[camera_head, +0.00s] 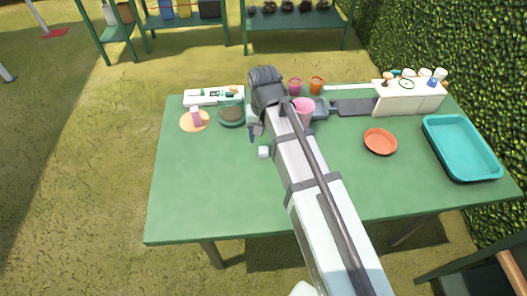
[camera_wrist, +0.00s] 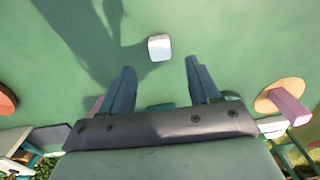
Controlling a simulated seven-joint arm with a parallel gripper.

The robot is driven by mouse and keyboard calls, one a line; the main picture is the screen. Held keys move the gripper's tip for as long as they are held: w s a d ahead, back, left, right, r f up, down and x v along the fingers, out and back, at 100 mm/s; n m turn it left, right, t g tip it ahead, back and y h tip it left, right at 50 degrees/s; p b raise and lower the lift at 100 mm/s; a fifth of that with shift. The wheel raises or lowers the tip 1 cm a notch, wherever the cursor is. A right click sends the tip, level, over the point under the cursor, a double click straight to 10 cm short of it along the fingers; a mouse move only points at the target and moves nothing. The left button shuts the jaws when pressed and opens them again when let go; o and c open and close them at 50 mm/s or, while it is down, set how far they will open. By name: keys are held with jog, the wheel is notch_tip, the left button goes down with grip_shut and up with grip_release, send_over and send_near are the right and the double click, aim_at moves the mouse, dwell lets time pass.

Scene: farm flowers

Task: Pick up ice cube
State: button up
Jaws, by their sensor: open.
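The ice cube (camera_head: 264,152) is a small whitish block with rounded edges, lying on the green table left of my arm. In the wrist view the ice cube (camera_wrist: 160,47) lies beyond my fingertips, roughly in line with the gap between them. My gripper (camera_wrist: 158,65) is open and empty, with its two blue-grey fingers spread apart. In the head view my gripper (camera_head: 257,132) is partly hidden by my wrist and hangs above the table, a little beyond the cube. The cube and fingers are apart.
On the green table (camera_head: 210,185) stand a dark green bowl (camera_head: 231,119), a pink block on a round tan disc (camera_head: 187,125), pink and orange pots, an orange saucer (camera_head: 380,148), a white caddy (camera_head: 408,104) and a teal tray (camera_head: 439,126). The table's front left is clear.

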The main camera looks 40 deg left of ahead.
aim_at(264, 149)
jog(key=shift+s+d+f, duration=0.1)
jog(key=shift+s+f, duration=0.05)
jog(key=shift+f, duration=2.55)
jog(key=shift+c, duration=0.4)
jog(key=c, duration=1)
